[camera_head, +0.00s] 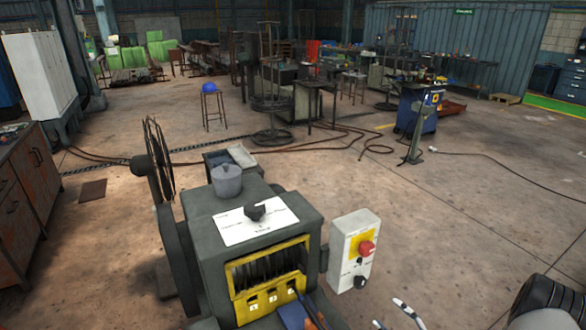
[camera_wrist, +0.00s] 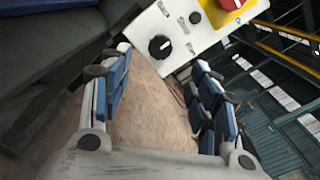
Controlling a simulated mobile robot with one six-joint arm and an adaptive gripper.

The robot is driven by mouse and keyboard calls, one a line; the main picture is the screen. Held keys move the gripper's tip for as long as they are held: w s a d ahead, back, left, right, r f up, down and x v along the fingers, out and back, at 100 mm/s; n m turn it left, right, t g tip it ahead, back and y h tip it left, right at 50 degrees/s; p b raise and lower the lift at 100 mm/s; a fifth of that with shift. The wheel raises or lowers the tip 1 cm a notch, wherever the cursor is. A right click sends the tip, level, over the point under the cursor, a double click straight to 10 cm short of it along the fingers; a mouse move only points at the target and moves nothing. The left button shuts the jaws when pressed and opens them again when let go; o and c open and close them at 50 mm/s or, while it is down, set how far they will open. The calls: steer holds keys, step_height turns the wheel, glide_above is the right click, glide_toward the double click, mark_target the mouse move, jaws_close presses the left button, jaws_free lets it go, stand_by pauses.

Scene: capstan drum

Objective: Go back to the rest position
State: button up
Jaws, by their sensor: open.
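My gripper (camera_wrist: 161,58) is open and empty, its two blue-padded fingers spread apart in the wrist view. Pale fingertips of my gripper (camera_head: 388,313) also show at the bottom edge of the head view, right of the drum machine. A white control box (camera_wrist: 185,35) with a black knob, a yellow panel and a red button lies beyond the fingertips. In the head view, the control box (camera_head: 352,250) is fixed to the right side of the grey machine (camera_head: 255,232). A visible gap separates my fingertips from the box there.
The machine has a spoked wheel (camera_head: 160,160), a grey pot (camera_head: 226,181) on top and a yellow-framed opening (camera_head: 268,280). A tyre (camera_head: 549,302) sits at lower right. A rusty cabinet (camera_head: 22,200) stands left. The floor (camera_head: 455,220) right of the control box is mostly clear.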

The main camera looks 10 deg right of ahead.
steer(key=s+a+r+n+g+y, duration=0.2)
steer(key=a+r+n+g+y, duration=0.1)
steer(key=a+r+n+g, duration=0.55)
steer(key=s+a+r+n+g+y, duration=0.3)
steer(key=a+r+n+g, duration=0.2)
steer(key=a+r, duration=0.6)
steer(key=s+a+r+n+g+h, duration=0.2)
steer(key=s+a+n+h, duration=0.1)
steer(key=s, duration=0.3)
steer(key=s+a+r+n+g+h, duration=0.1)
steer(key=s+a+r+n+h, duration=0.2)
steer(key=s, duration=0.3)
steer(key=s+d+r+n+t+h, duration=0.4)
steer(key=s+d+h, duration=0.1)
steer(key=h, duration=0.1)
steer(key=shift+r, duration=0.25)
